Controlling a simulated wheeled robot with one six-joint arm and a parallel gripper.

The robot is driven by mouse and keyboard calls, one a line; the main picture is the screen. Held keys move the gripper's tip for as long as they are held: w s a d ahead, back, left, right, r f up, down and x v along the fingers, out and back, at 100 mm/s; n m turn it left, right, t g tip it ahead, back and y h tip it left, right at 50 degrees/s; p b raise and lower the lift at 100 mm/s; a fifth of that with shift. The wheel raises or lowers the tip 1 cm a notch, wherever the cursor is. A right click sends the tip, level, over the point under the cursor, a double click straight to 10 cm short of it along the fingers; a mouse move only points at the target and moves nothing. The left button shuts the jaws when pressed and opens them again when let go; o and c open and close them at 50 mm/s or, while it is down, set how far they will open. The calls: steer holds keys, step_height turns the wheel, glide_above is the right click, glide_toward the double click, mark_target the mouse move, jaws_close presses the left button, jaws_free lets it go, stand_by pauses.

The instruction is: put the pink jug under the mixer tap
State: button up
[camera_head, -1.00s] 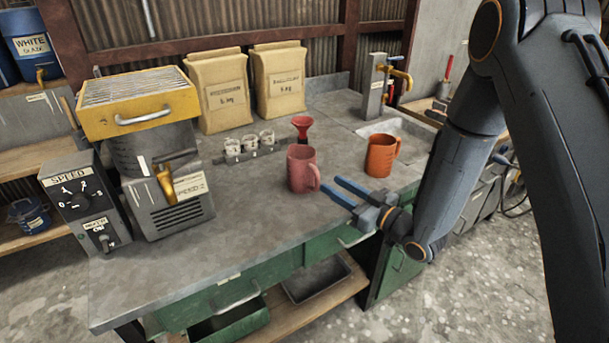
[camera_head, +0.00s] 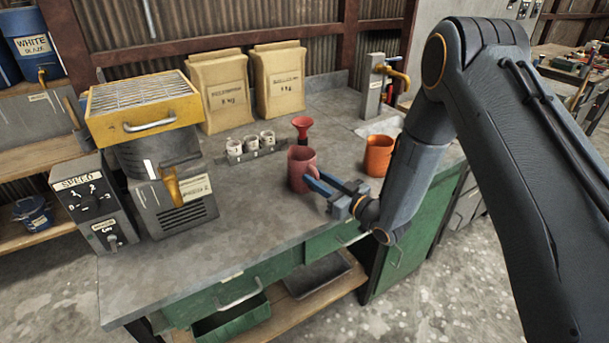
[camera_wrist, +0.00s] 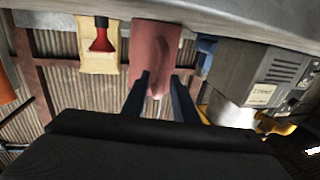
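The pink jug (camera_head: 300,166) stands upright on the grey bench, its handle toward my gripper. My gripper (camera_head: 313,178) is at the jug's right side, fingers apart. In the wrist view, which looks upside down, the pink jug (camera_wrist: 156,45) is straight ahead. Its handle lies between the two fingers of my gripper (camera_wrist: 159,86), with gaps seen on both sides. The mixer (camera_head: 155,145) stands at the bench's left, with a yellow grated top. The mixer tap (camera_head: 171,184) is yellow, on its front; clear bench shows beside it.
An orange jug (camera_head: 379,156) stands right of the pink jug, near a sink with a brass tap (camera_head: 397,73). A red funnel (camera_head: 302,124) stands just behind the pink jug. Small cups in a rack (camera_head: 252,152) and two sacks (camera_head: 218,95) stand behind. The front middle bench is clear.

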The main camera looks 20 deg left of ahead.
jaws_close()
steer(key=shift+r, duration=0.15)
